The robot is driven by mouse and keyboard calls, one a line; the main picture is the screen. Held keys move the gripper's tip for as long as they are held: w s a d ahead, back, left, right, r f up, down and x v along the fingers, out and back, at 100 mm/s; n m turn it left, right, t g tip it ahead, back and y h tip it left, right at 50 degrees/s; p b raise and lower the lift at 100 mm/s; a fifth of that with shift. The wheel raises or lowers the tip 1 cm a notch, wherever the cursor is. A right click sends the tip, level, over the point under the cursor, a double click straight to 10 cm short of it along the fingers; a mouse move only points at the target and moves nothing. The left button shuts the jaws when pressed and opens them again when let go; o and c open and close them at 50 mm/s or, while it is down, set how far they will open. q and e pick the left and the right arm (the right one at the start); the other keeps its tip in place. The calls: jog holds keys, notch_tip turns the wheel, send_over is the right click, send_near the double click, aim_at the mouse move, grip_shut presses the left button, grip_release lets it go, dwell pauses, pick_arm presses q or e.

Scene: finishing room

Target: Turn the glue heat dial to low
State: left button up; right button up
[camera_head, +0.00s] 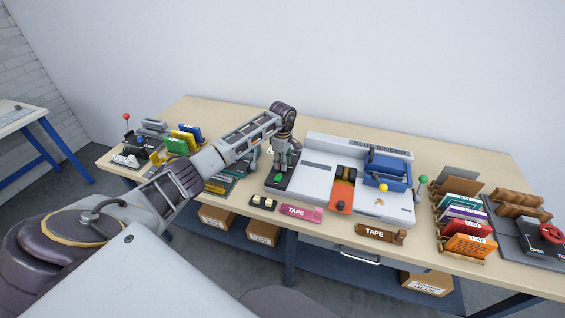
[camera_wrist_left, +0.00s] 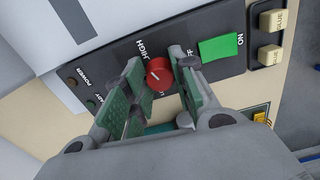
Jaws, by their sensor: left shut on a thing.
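The glue heat dial is a small round red knob (camera_wrist_left: 158,74) with a short white pointer mark, on a dark panel (camera_wrist_left: 118,55). HIGH and partly covered lettering stand around it. I cannot tell exactly which setting the mark points at. My left gripper (camera_wrist_left: 152,88) has its green-padded fingers around the dial and is shut on it. In the head view my left gripper (camera_head: 281,166) reaches down to the panel at the left end of the white glue binder (camera_head: 315,172) and hides the dial. My right gripper is not in view.
A green ON switch (camera_wrist_left: 218,47) lies close beside the fingers, with cream GLUE blocks (camera_wrist_left: 271,53) further right. A pink TAPE box (camera_head: 298,213) and a brown TAPE box (camera_head: 381,233) lie along the table's front. Coloured folders (camera_head: 466,220) stand at the right.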

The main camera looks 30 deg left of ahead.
pick_arm(q)
jog(key=shift+n, duration=0.3)
jog(key=shift+a+n+b, duration=0.1)
jog(key=shift+n+b, duration=0.25)
jog(key=shift+n, duration=0.75)
jog(key=n, duration=0.4)
jog(key=shift+b, duration=0.3)
jog(key=n, duration=1.3)
jog(key=shift+n+p, duration=0.3)
jog(key=shift+p, duration=0.05)
jog(key=n, duration=0.3)
jog(key=shift+n+p, duration=0.85)
jog(key=shift+n, duration=1.25)
